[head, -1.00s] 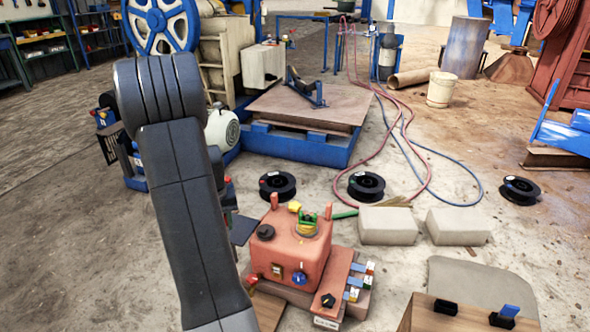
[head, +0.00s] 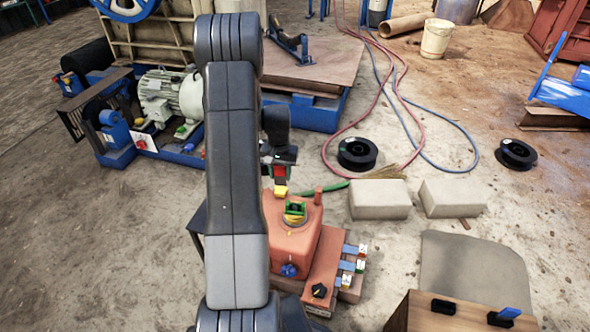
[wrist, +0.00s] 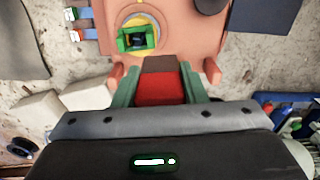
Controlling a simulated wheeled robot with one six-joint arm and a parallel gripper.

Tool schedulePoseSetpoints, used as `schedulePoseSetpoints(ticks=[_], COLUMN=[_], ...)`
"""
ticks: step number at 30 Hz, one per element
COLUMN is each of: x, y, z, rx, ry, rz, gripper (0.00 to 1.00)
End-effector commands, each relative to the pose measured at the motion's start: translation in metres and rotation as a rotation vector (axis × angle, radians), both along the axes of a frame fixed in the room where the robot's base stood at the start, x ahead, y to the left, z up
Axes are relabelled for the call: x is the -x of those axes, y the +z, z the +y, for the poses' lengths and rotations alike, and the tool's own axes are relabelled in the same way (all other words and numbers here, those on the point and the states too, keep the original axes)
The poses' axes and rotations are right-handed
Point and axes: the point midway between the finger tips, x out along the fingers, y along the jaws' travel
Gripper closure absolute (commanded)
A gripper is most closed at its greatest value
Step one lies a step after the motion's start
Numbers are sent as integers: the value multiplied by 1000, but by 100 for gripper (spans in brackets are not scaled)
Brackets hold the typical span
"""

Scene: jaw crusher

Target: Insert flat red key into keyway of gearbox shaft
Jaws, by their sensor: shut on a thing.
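The orange-red gearbox (head: 285,240) stands on the floor at the centre of the head view. On its top is a yellow ring (head: 293,220) around the shaft, with a green slotted block (head: 295,208); the block's dark opening shows in the wrist view (wrist: 138,39). My gripper (head: 280,165) is above the gearbox's far side. In the wrist view its green fingers (wrist: 159,80) are shut on the flat red key (wrist: 160,90), whose outer end looks brown. The key is to one side of the green block, apart from it in that view. Its height above the gearbox is unclear.
Two upright posts rise from the gearbox's far edge; one shows at right (head: 318,197). A yellow piece (head: 281,190) is below the gripper. Pale blocks (head: 379,200) and a black spool (head: 357,153) lie beyond.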

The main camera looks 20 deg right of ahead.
Motion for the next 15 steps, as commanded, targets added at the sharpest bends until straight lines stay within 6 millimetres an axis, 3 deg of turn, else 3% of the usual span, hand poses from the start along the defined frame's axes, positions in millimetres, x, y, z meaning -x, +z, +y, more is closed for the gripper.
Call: schedulePoseSetpoints(ticks=[3,6,15], x=[8,12,14], y=[-5,-10,-13], z=[-28,-40,-47], rx=[0,0,1], ry=[-68,-99,-115], rz=[0,0,-1], gripper=[90,90,90])
